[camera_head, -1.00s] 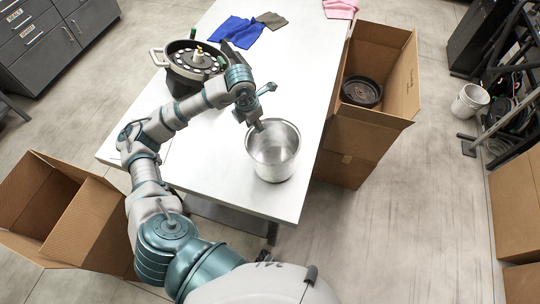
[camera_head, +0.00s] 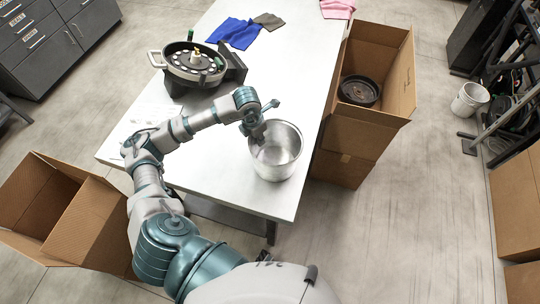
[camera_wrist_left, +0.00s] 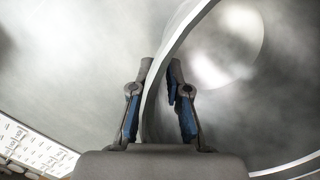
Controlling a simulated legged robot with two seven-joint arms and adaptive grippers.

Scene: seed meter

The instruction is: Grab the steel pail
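The steel pail (camera_head: 285,165) stands upright on the white table (camera_head: 225,180) near its right edge; it looks empty. My left gripper (camera_head: 258,132) is at the left side of the pail's rim. In the left wrist view the pail's rim (camera_wrist_left: 158,85) runs between the two fingers of the gripper (camera_wrist_left: 160,66), one outside the wall and one inside. The fingertips sit close together against the wall and look shut on it. My right gripper is not in view.
A round seed meter (camera_head: 195,65) stands farther back on the table. Blue (camera_head: 235,32) and grey (camera_head: 268,21) cloths lie behind it. An open cardboard box (camera_head: 345,130) with a black round part (camera_head: 360,91) stands right of the table. Another open box (camera_head: 75,215) is at the left.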

